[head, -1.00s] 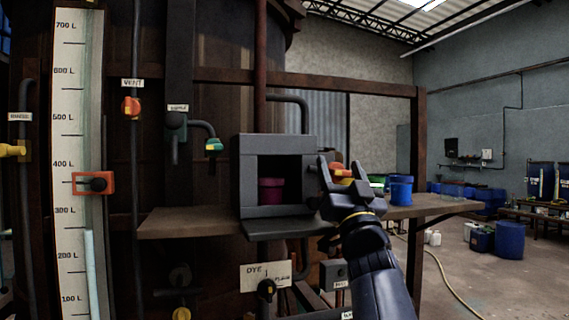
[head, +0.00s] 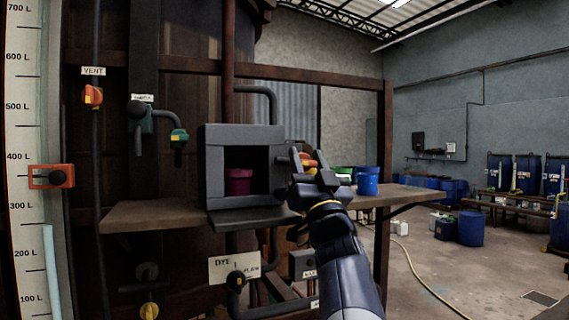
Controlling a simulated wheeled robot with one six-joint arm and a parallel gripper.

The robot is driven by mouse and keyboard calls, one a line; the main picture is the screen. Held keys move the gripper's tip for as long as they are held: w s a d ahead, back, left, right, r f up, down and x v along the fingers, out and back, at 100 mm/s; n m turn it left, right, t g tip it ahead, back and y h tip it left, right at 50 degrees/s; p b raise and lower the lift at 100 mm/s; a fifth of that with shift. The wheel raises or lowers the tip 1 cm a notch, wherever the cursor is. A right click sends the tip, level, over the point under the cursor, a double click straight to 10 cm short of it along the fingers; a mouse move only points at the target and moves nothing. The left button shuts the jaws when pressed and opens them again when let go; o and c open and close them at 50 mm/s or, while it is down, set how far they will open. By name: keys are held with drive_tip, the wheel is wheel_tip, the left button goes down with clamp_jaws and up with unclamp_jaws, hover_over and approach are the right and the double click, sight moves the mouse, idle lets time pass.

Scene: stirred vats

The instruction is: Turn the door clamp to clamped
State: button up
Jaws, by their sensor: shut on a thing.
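A grey box (head: 240,132) stands on the shelf, its front open and a magenta cup (head: 238,182) inside. A dark flat plate (head: 254,221), perhaps its lowered door, sticks out below the opening. The red and yellow handle (head: 309,160), apparently the door clamp, shows at the box's right side, partly hidden by my gripper. My gripper (head: 305,166) is beside the box's right wall, shut on this handle. Its fingers cover much of the handle, so its exact angle cannot be told.
A brown shelf (head: 150,215) runs under the box. A blue cup (head: 367,184) and a green container (head: 343,171) stand right of my gripper. A brown post (head: 383,130) rises behind them. Pipes and valves line the vat on the left. Open floor lies at right.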

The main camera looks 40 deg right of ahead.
drive_tip(key=shift+n+t+y+b, duration=0.5)
drive_tip(key=shift+n+y+b, duration=0.05)
drive_tip(key=shift+n+y, duration=1.1)
drive_tip(key=o, duration=1)
drive_tip(key=b+v, duration=0.4)
drive_tip(key=v, duration=0.6)
drive_tip(key=shift+s+f, duration=0.25)
drive_tip(key=shift+f, duration=0.05)
drive_tip(key=shift+a, duration=0.1)
